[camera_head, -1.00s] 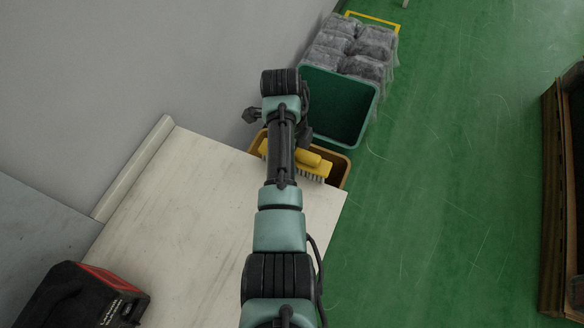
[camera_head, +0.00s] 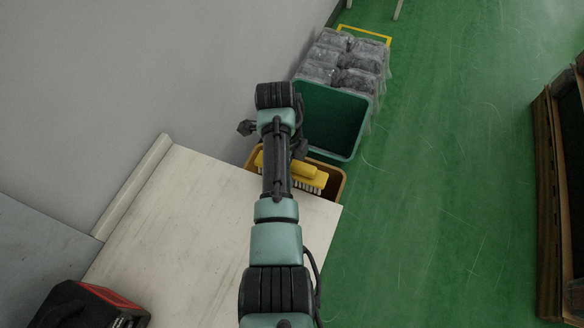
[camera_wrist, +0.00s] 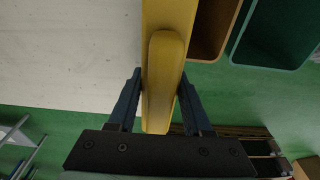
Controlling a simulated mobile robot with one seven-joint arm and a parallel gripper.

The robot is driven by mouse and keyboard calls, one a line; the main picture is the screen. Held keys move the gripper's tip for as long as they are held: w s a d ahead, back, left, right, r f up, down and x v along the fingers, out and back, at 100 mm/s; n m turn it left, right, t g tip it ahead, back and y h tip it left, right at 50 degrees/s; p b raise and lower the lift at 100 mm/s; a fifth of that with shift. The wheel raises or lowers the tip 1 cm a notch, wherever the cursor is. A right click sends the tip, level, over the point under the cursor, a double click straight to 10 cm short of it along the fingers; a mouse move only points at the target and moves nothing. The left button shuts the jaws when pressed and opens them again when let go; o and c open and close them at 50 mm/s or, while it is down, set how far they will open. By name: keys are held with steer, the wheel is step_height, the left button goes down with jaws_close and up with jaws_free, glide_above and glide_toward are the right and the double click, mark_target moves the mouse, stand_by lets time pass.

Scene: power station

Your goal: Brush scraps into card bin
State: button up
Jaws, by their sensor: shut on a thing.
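My gripper (camera_wrist: 160,76) is shut on the handle of a yellow brush (camera_wrist: 165,85), with one finger on each side. In the head view the brush (camera_head: 309,174) has pale bristles and is partly hidden by my arm. It appears over an ochre-brown bin (camera_head: 338,188) at the far end of the pale worktop (camera_head: 205,220). The bin also shows in the wrist view, right of the brush (camera_wrist: 207,40). My arm hides part of the bin and the gripper's fingers in the head view. I cannot make out any scraps on the visible worktop or in the bin.
A green bin (camera_head: 333,122) stands just beyond the brown one, with grey bagged bundles (camera_head: 345,60) behind it. A wall runs along the left. A black and red case (camera_head: 95,305) sits at lower left. A brown-framed container (camera_head: 553,200) stands far right, across open green floor.

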steer(key=shift+r+p, duration=2.3)
steer(key=shift+r, duration=0.45)
steer(key=shift+f, duration=0.15)
